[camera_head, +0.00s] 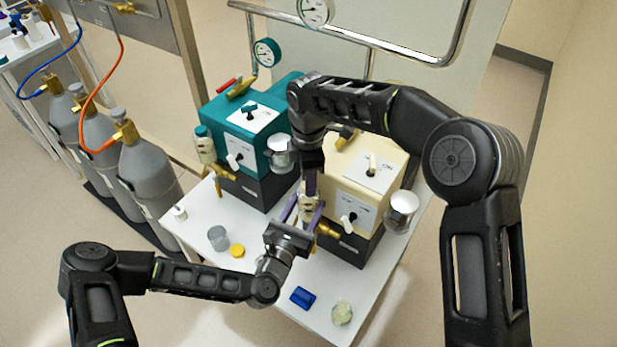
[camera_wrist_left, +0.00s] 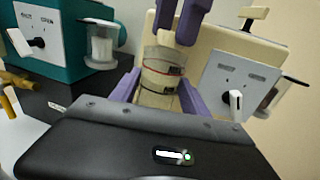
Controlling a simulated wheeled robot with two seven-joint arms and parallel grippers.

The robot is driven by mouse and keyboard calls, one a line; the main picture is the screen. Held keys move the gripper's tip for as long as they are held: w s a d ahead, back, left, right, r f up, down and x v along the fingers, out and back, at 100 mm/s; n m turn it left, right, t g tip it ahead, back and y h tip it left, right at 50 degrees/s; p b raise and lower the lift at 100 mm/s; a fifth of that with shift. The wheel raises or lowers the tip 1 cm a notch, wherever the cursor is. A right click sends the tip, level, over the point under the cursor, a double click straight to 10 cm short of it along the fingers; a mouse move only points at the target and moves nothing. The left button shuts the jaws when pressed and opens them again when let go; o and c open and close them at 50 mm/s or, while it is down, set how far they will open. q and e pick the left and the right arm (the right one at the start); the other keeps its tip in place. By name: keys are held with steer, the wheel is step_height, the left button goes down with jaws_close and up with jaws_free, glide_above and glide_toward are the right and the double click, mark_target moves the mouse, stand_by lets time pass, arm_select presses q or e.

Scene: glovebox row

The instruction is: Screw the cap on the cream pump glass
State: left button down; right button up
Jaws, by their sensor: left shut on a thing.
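The cream pump (camera_head: 372,165) stands at the right of the white bench; its body also shows in the left wrist view (camera_wrist_left: 225,60). Its glass (camera_wrist_left: 163,72), a pale cylinder with dark and red bands, stands upright in front of it. My left gripper (camera_head: 307,212) is shut on this glass, one purple finger on each side. My right gripper (camera_head: 311,185) points down from above; its purple fingertips (camera_wrist_left: 182,38) are at the top of the glass. I cannot make out a cap; the fingers may hide it. Whether the right gripper holds anything is unclear.
The teal pump (camera_head: 245,125) stands to the left. A grey jar (camera_head: 218,239), a yellow disc (camera_head: 237,251), a blue block (camera_head: 303,297) and a pale green round piece (camera_head: 342,312) lie on the bench (camera_head: 270,283). Gas cylinders (camera_head: 150,178) stand left. A brass fitting (camera_head: 327,231) is near the grippers.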

jaws_close()
stand_by(0.3)
steer(key=m, duration=0.8)
steer(key=shift+m, duration=0.3)
steer(key=m, duration=0.6)
steer(key=shift+m, duration=0.4)
steer(key=o, duration=0.5)
jaws_free()
steer(key=shift+d, duration=0.1)
